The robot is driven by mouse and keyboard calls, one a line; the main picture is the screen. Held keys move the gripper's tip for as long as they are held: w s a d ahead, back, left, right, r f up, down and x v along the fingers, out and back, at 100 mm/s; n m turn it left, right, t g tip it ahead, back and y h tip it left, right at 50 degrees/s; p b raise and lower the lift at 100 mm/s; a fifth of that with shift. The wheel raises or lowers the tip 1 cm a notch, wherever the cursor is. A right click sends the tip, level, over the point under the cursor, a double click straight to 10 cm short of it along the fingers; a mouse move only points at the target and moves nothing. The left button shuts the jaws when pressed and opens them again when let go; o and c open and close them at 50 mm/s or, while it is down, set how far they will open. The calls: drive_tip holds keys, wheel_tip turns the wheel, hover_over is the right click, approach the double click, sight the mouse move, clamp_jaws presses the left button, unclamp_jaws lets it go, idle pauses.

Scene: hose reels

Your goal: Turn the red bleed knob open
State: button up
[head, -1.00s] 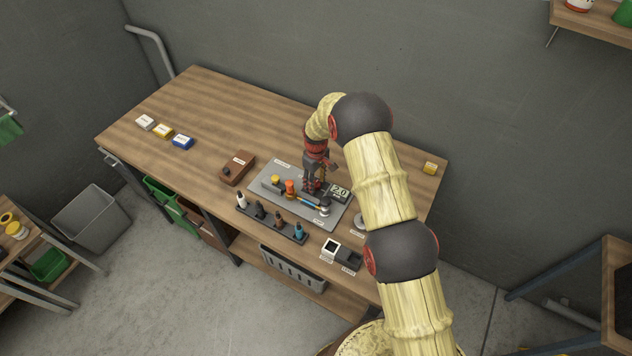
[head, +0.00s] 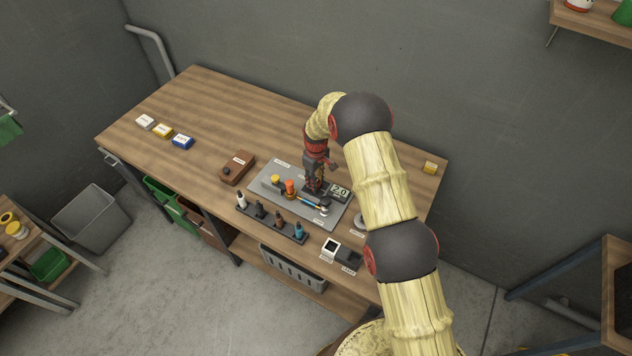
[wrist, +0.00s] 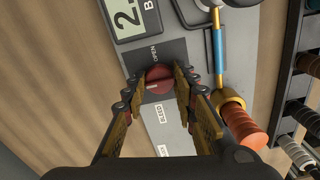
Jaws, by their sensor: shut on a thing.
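The red bleed knob (wrist: 158,79) is round, with a pale line across its face, and sits on a dark plate on the grey panel (wrist: 251,45). In the wrist view my gripper (wrist: 158,82) is shut on the knob, one finger on each side. An "OPEN" label is beside it, and a "BLEED" label (wrist: 162,114) is just below. In the head view my gripper (head: 314,184) points down at the panel and hides the knob. A display (head: 340,191) reading 2.0 stands right beside it.
An orange-red knob (head: 291,186) on a brass fitting and a blue tube (wrist: 217,55) lie close to my gripper. A dark rack (head: 270,221) with several bottles runs along the panel's front. A brown box (head: 237,168) is to the left.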

drive_tip(key=shift+m+b, duration=0.3)
drive_tip(key=m+b, duration=0.2)
drive_tip(key=shift+f+m, duration=0.15)
drive_tip(key=shift+m, duration=0.15)
drive_tip(key=m+b, duration=0.3)
drive_tip(key=m, duration=0.2)
drive_tip(key=shift+m, duration=0.3)
drive_tip(key=m+b, duration=0.2)
drive_tip(key=m, duration=0.3)
drive_tip(key=shift+a, duration=0.1)
drive_tip(key=shift+r+m+b, duration=0.2)
drive_tip(key=shift+m+b, duration=0.3)
drive_tip(key=shift+m, duration=1.5)
drive_tip(key=shift+w, duration=0.1)
drive_tip(key=o, duration=1.1)
drive_tip(key=shift+o, duration=0.2)
